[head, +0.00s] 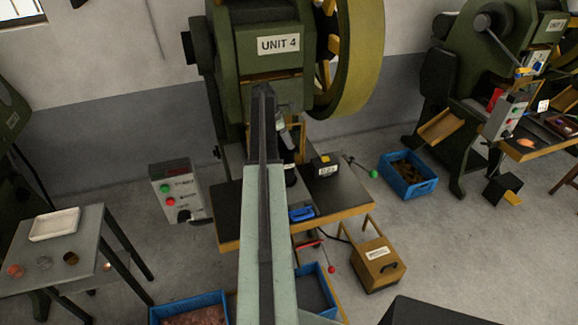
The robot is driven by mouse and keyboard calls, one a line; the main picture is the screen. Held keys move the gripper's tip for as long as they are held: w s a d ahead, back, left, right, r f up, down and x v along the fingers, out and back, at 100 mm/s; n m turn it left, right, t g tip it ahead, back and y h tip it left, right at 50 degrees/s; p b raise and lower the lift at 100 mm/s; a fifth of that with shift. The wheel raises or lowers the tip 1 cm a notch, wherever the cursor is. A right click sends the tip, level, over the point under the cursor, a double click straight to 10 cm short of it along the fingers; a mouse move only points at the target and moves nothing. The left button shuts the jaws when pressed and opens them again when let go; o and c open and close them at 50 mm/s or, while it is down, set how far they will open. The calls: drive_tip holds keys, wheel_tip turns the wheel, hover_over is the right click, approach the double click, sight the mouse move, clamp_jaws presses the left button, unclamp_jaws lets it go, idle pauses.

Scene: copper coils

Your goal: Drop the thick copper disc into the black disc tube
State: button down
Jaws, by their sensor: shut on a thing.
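My arm runs up the middle of the head view and covers much of the press table behind it. My gripper cannot be made out there, and neither can anything in its jaws. Several small discs lie on the grey side table (62,228) at left: a copper-pink one (14,271), a grey one (44,263) and a brown one (71,258). I cannot tell their thickness.
The green press marked UNIT 4 (258,62) stands behind its dark-topped table (340,192), with a blue tray (302,214) on it. Blue crates (408,174) and a wooden box (376,263) stand on the floor. A white tray (54,224) sits on the side table.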

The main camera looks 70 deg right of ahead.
drive_tip(key=c, duration=0.8)
unclamp_jaws()
drive_tip(key=shift+c, duration=0.2)
drive_tip(key=shift+r, duration=0.1)
drive_tip(key=p+v, duration=0.7)
drive_tip(key=shift+w+r, duration=0.15)
drive_tip(key=shift+r, duration=0.2)
